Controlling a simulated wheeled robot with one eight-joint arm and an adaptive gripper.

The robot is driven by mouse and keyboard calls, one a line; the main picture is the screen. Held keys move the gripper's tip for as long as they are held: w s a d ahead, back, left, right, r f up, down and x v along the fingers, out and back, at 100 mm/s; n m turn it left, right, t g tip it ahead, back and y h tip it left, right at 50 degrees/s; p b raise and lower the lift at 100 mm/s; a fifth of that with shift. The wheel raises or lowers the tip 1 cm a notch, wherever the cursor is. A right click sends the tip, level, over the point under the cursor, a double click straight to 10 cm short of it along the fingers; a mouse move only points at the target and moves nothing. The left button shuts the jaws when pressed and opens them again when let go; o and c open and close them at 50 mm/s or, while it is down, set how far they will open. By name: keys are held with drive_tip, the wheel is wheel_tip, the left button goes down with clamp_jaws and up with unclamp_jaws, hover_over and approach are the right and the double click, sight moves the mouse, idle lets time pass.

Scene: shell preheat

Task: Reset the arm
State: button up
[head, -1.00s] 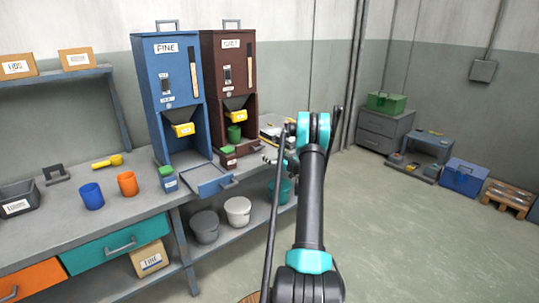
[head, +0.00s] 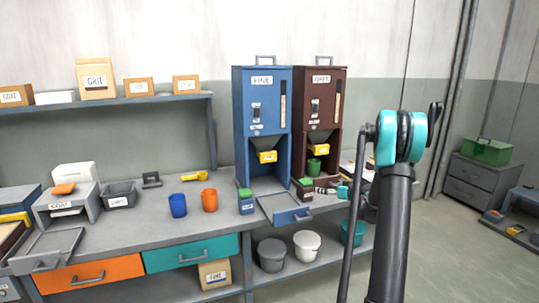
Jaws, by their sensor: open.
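My arm rises at the right of the head view, with its dark link and teal joint in front of the bench's right end. My gripper (head: 331,189) shows small and partly hidden beside the arm, near the front of the brown dispenser (head: 319,110). It is open, and I see nothing held in it. A green cup (head: 314,166) stands inside the brown dispenser's bay. The blue dispenser (head: 262,110) stands to its left, with an open blue tray (head: 286,211) in front.
The bench (head: 150,225) carries a blue cup (head: 178,206), an orange cup (head: 209,201), a yellow scoop (head: 195,176) and a green-lidded container (head: 246,203). Buckets stand on the lower shelf. The wall shelf (head: 150,103) holds boxes. Open floor lies at right, before a grey cabinet (head: 478,172).

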drive_tip(key=s+a+r+g+h, duration=0.1)
drive_tip(key=s+a+g, duration=0.1)
drive_tip(key=s+a, duration=0.35)
drive_tip(key=s+a+m+g, duration=0.1)
drive_tip(key=s+a, duration=0.1)
drive_tip(key=s, duration=0.7)
drive_tip(key=s+a+r+g+h, duration=0.15)
drive_tip(key=s+a, duration=0.25)
drive_tip(key=s, duration=0.4)
drive_tip(key=s+d+f+m+g+h, duration=0.1)
drive_tip(key=s+f+h, duration=0.1)
drive_tip(key=s, duration=1.1)
drive_tip(key=s+d+f+m+g+h, duration=0.2)
drive_tip(key=s+f, duration=0.3)
drive_tip(key=s, duration=0.8)
drive_tip(key=shift+s, duration=0.3)
